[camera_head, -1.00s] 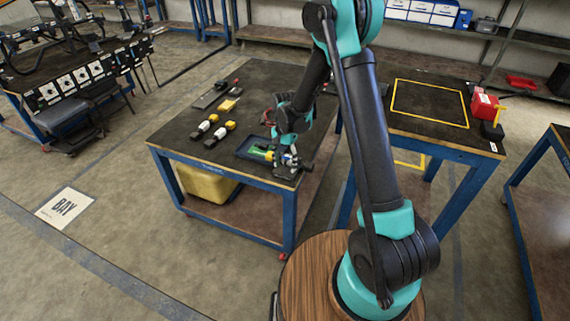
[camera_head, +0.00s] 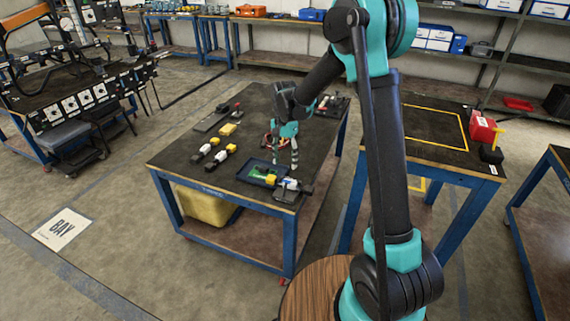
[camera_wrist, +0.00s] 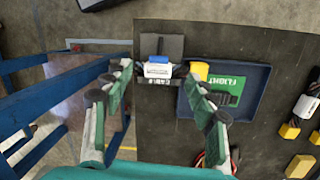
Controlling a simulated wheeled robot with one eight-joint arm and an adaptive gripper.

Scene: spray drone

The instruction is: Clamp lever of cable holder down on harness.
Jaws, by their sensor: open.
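The cable holder (camera_head: 291,187) stands at the near right corner of the dark table. In the wrist view it is a small fixture with a grey plate, a blue block (camera_wrist: 158,59) and a white labelled part (camera_wrist: 158,71). I cannot tell whether its lever is up or down. A yellow connector (camera_wrist: 199,70) and a green "FLIGHT" piece (camera_wrist: 228,84) lie beside it, at the blue tray (camera_wrist: 258,84); the harness cable itself is hard to make out. My gripper (camera_head: 286,163) is open and empty above the holder and tray, with the holder between its fingers in the wrist view (camera_wrist: 160,78).
Black, white and yellow parts (camera_head: 207,150) lie on the table's left side. Red wires (camera_wrist: 199,159) lie close to the tray. A second table (camera_head: 435,148) with a yellow outline and a red box (camera_head: 482,129) stands to the right.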

